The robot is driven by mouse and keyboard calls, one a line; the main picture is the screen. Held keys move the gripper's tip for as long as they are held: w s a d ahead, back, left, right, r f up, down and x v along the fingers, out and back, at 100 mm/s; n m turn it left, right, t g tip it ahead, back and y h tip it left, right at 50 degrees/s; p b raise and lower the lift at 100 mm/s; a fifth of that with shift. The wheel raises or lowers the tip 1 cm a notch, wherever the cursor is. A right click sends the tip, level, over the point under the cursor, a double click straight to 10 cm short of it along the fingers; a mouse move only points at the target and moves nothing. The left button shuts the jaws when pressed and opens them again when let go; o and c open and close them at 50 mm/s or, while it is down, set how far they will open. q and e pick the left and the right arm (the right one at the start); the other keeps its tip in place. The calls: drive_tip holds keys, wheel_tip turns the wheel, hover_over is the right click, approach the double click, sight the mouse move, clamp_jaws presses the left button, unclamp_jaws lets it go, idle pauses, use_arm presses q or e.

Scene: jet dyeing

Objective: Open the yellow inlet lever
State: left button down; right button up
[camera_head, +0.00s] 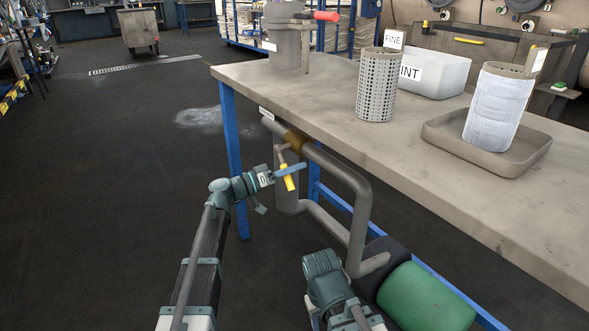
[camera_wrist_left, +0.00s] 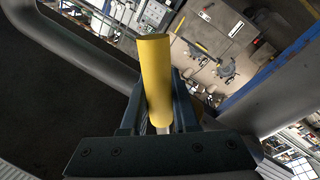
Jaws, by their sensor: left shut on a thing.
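The yellow inlet lever (camera_head: 287,178) sits on the grey pipe below the near left end of the table. My left gripper (camera_head: 284,174) is at the lever, its fingers around the yellow handle. In the left wrist view the yellow handle (camera_wrist_left: 155,80) stands between the two fingers of my left gripper (camera_wrist_left: 158,108), which are shut on it. The brass-coloured valve body (camera_head: 296,140) shows on the pipe above. My right arm shows at the bottom of the head view, but I cannot make out its fingertips.
The grey pipe (camera_head: 360,210) bends down beside the lever, with a green cylinder (camera_head: 425,298) at lower right. The table (camera_head: 430,150) bears a perforated cylinder (camera_head: 377,88), a white bin (camera_head: 440,75) and a tray (camera_head: 440,135) holding a white roll (camera_head: 497,108). Open floor lies left.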

use_arm(q)
drive_tip(key=c, duration=0.7)
unclamp_jaws()
drive_tip(key=b+v, duration=0.1)
drive_tip(key=v, duration=1.3)
drive_tip(key=shift+b, duration=0.3)
